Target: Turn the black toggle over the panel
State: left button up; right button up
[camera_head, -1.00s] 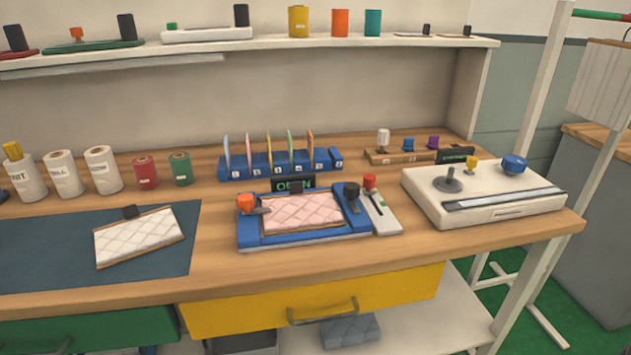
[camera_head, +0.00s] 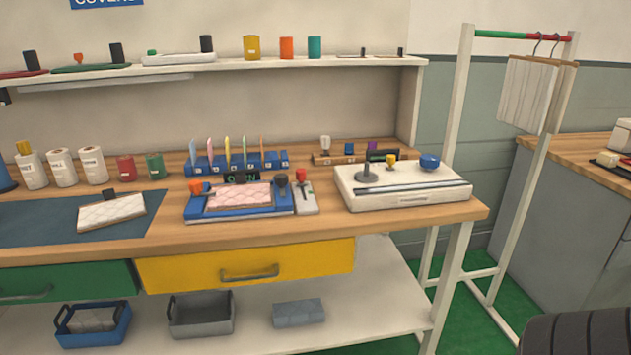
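The black toggle (camera_head: 282,181) stands at the right edge of a blue frame (camera_head: 240,213) on the workbench. Its bar appears to lie along the frame's right side, off the panel. The pink quilted panel (camera_head: 238,195) lies flat in the frame. An orange toggle (camera_head: 196,187) sits at the frame's left side, its bar pointing toward the panel. A small display behind the frame (camera_head: 241,177) appears to read OPEN. A grey plate with a red-knobbed lever (camera_head: 301,177) stands right beside the black toggle. Neither of my grippers shows in this view.
A white machine (camera_head: 405,198) stands to the right on the bench (camera_head: 330,222). A blue rack (camera_head: 236,168) with coloured cards is behind the frame. A quilted piece (camera_head: 112,210) lies on the dark mat (camera_head: 40,222) at left. A dark ribbed shape (camera_head: 580,335) fills the lower right corner.

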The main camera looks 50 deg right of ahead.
aim_at(281, 179)
jog(key=z, duration=1.3)
